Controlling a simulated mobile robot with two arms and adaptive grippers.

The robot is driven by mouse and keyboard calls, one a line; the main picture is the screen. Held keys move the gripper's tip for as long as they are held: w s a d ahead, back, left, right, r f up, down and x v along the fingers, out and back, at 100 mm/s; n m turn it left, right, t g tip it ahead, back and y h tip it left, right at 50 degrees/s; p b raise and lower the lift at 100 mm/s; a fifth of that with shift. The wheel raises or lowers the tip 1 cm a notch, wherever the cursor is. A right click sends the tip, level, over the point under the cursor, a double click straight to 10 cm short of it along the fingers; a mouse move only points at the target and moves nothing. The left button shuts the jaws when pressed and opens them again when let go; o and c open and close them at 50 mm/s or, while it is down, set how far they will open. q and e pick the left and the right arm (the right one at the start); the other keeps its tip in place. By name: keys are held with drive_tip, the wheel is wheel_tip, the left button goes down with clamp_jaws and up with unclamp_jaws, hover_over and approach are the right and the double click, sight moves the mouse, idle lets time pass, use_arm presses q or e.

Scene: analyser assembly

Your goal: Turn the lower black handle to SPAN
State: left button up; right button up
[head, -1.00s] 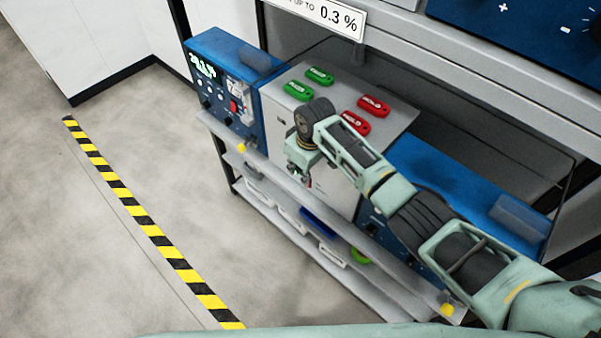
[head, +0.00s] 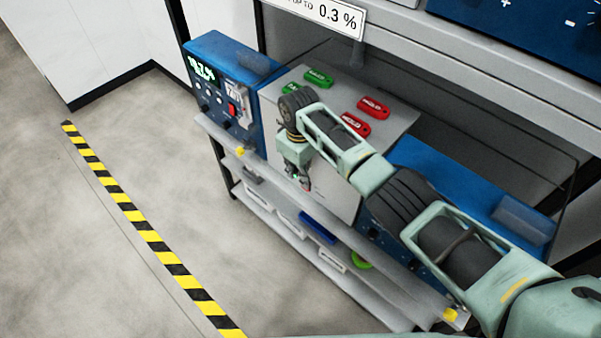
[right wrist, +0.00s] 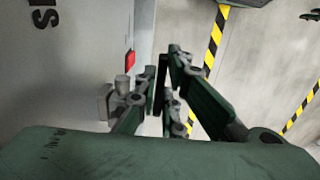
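The grey front panel (head: 340,195) stands between two blue analyser boxes on the bench. My right gripper (head: 304,186) hangs low in front of this panel. I cannot make out the lower black handle or a SPAN mark; my right arm and gripper cover part of the panel. My left gripper is out of view.
The left blue analyser (head: 221,95) has a lit green display, knobs and a red switch (head: 232,108). Green tags (head: 318,78) and red tags (head: 372,107) lie on the grey top. A lower shelf (head: 345,280) holds trays and a green ring. The floor at left is clear.

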drive_tip(key=o, duration=0.4)
drive_tip(key=shift+c, duration=0.2)
drive_tip(key=shift+r, duration=0.1)
wheel_tip(320, 180, up, 8)
drive_tip(key=shift+a+f, duration=0.1)
drive_tip(key=shift+a, duration=0.05)
drive_tip(key=shift+f, duration=0.1)
idle(0.6)
